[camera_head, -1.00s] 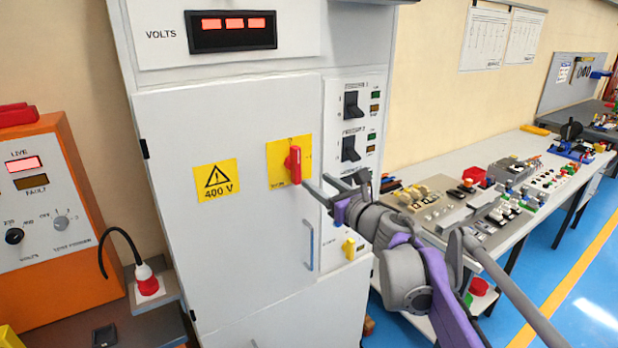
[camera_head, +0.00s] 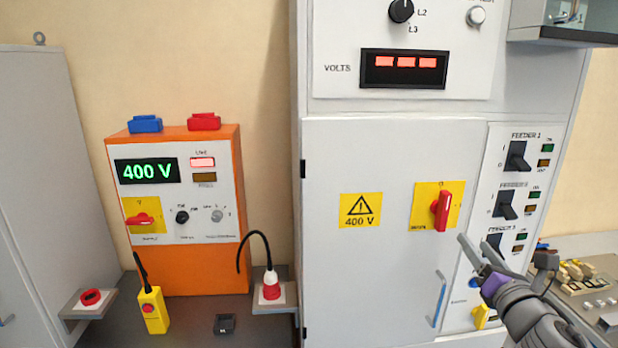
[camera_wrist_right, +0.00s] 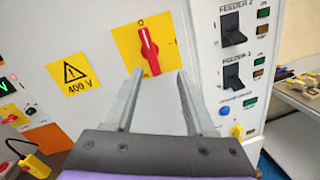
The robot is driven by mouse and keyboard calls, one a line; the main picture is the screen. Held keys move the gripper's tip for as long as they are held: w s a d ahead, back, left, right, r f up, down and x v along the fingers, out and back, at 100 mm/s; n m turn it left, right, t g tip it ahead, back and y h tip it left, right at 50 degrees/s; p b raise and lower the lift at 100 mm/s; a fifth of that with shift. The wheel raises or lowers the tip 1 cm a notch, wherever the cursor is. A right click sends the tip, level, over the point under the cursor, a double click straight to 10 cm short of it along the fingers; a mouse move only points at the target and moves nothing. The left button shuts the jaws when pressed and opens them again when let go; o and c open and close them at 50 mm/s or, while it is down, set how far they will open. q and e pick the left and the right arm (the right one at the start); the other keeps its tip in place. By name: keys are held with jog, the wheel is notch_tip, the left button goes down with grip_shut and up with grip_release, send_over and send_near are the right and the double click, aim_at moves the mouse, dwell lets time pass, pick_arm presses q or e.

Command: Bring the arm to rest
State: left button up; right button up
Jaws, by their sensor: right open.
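My right gripper (camera_head: 474,254) is in the lower right of the head view, in front of the grey cabinet (camera_head: 385,270). Its fingers are apart with nothing between them; the right wrist view also shows the open jaws (camera_wrist_right: 155,80). A red rotary handle (camera_head: 441,207) on a yellow plate stands upright on the cabinet, a little up and left of the fingertips. In the right wrist view the red handle (camera_wrist_right: 149,50) lies beyond the fingertips, with a visible gap. My left gripper is not in view.
Feeder switches (camera_head: 516,157) line the cabinet's right side, close to my gripper. A blue door handle (camera_head: 439,299) is below. An orange supply unit (camera_head: 180,270) reading 400 V, a yellow pendant (camera_head: 153,312) and a red plug (camera_head: 271,286) are left. A cluttered bench (camera_head: 590,262) is right.

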jog(key=s+a+f+m+g, duration=0.4)
jog(key=s+a+f+m, duration=0.2)
jog(key=f+m, duration=0.4)
jog(key=s+a+f+m+g+y, duration=0.1)
jog(key=s+a+f+m+g, duration=0.3)
jog(key=s+f+m, duration=0.5)
jog(key=s+a+f+m+g+y, duration=0.1)
jog(key=s+a+f+m+g, duration=0.3)
jog(key=s+a+f+m, duration=0.3)
notch_tip(320, 180, down, 6)
jog(key=a+m, duration=0.1)
jog(key=m, duration=0.3)
jog(key=shift+s+f+m, duration=0.15)
jog(key=shift+f+m, duration=0.05)
jog(key=shift+m, duration=0.1)
jog(key=shift+a, duration=0.1)
